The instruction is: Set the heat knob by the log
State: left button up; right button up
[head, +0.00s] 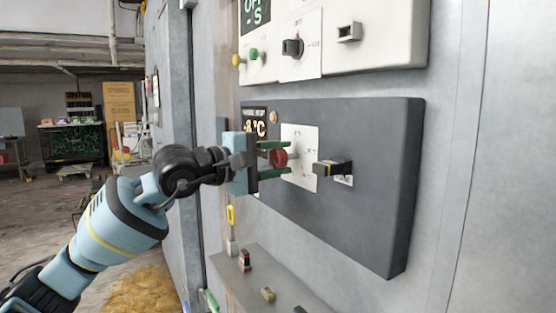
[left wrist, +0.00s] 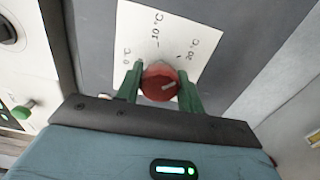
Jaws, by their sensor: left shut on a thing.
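The red heat knob (head: 279,158) sits on a white scale plate (head: 304,150) on the dark grey panel. My left gripper (head: 274,159) has its two green fingers shut on the knob, one above and one below in the head view. In the left wrist view the red knob (left wrist: 159,84) lies between the green fingers, with a pale pointer mark on its face. A small display (head: 255,122) reads about -8 °C. The log is not identifiable.
A white panel (head: 375,40) with a black knob (head: 292,47) is above. A ledge (head: 262,275) below carries small objects. The floor at left is open.

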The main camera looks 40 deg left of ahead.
pick_arm(q)
jog(key=shift+m, duration=0.6)
jog(key=o, duration=1)
jog(key=shift+a, duration=0.1)
